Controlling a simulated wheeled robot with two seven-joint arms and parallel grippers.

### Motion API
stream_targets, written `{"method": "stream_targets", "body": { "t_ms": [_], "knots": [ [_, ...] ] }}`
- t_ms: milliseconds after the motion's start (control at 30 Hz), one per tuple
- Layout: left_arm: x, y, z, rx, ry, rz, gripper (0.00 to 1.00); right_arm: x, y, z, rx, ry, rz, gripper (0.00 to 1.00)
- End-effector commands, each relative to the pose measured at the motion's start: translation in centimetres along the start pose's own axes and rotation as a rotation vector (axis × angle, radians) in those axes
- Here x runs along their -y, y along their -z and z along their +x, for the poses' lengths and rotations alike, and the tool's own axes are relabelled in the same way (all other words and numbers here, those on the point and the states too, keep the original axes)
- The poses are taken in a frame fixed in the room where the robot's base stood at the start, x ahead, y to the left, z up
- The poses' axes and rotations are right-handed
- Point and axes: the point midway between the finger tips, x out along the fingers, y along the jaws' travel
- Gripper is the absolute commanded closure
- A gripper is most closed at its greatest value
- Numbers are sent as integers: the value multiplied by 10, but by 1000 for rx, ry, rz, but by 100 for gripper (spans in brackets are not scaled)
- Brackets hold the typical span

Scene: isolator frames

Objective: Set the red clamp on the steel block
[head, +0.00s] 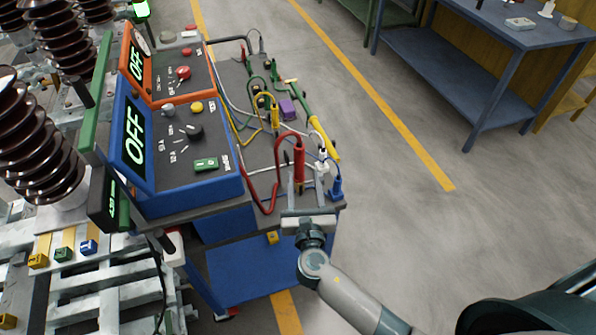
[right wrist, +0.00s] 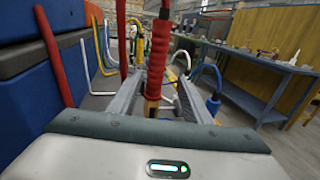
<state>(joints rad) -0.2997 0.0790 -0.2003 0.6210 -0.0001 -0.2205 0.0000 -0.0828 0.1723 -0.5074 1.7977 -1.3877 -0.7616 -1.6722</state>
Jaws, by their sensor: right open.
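The red clamp (head: 299,160) has a ribbed red handle and a red cable. It stands roughly upright near the front right corner of the trolley top. My right gripper (head: 305,181) is open at that corner, its fingers pointing at the clamp. In the right wrist view the clamp (right wrist: 158,62) stands between the two spread fingers of the gripper (right wrist: 158,88), with a gap visible on the right side. Its lower end is partly hidden by the gripper body. I cannot pick out the steel block with certainty. My left gripper is not in view.
Blue (head: 180,150) and orange (head: 160,70) control boxes stand on the left of the trolley top. Brown insulators (head: 35,140) stand at left.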

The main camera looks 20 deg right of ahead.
Motion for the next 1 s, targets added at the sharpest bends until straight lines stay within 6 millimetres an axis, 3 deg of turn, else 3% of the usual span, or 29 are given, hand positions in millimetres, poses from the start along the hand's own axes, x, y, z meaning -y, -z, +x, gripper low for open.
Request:
{"method": "stream_targets", "body": {
  "t_ms": [267, 700, 1000],
  "knots": [
    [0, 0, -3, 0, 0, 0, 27, -1, -2, 4, 1, 0, 0, 55],
    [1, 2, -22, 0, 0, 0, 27, -8, -4, 49, 0, -1, -1, 55],
    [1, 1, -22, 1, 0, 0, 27, -8, -3, 52, 0, -1, 0, 55]
  ]
}}
